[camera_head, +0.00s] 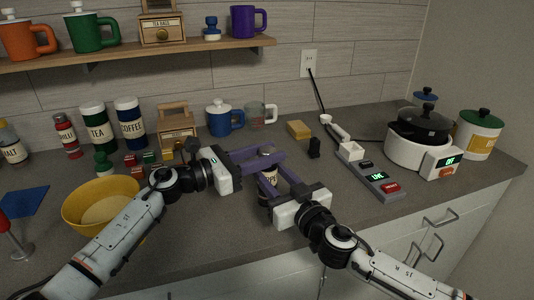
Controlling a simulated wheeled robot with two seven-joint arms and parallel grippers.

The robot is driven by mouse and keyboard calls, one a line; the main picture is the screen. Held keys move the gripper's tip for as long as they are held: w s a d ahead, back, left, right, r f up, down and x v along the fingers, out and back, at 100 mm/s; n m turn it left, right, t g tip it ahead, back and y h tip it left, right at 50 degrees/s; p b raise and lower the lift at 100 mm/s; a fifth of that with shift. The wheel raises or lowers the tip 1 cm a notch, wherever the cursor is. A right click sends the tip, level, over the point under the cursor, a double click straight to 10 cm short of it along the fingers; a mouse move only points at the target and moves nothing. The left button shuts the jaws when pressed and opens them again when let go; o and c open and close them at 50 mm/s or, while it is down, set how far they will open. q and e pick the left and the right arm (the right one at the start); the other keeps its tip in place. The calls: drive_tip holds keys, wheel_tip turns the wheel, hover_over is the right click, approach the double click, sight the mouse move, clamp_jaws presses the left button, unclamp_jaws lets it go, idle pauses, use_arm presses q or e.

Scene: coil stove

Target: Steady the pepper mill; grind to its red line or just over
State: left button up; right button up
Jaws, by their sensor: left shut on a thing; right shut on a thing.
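The pepper mill (268,177) stands on the counter near its front edge, its pale label partly showing. Its grey rounded top (267,150) shows between purple fingers. My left gripper (268,157) reaches in from the left and is shut on the upper part of the mill. My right gripper (274,184) reaches in from the lower right, lower down, and is shut on the mill's body. The fingers hide much of the mill. I cannot make out a red line or any ground pepper.
A yellow bowl (100,204) is at the left front. A grey device with a lit display (374,178) lies to the right, with a coil stove and black pot (423,127) beyond. A blue mug (226,118), a yellow sponge (299,130) and a small black object (314,148) stand behind.

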use_arm(q)
drive_tip(key=shift+f+m+g+h, duration=0.15)
drive_tip(key=shift+m+g+h, duration=0.65)
drive_tip(key=shift+m+g, duration=0.7)
drive_tip(key=shift+g, duration=0.4)
drive_tip(key=o, duration=1.1)
drive_tip(key=shift+c, duration=0.2)
drive_tip(key=shift+a, duration=0.1)
drive_tip(key=v, duration=1.2)
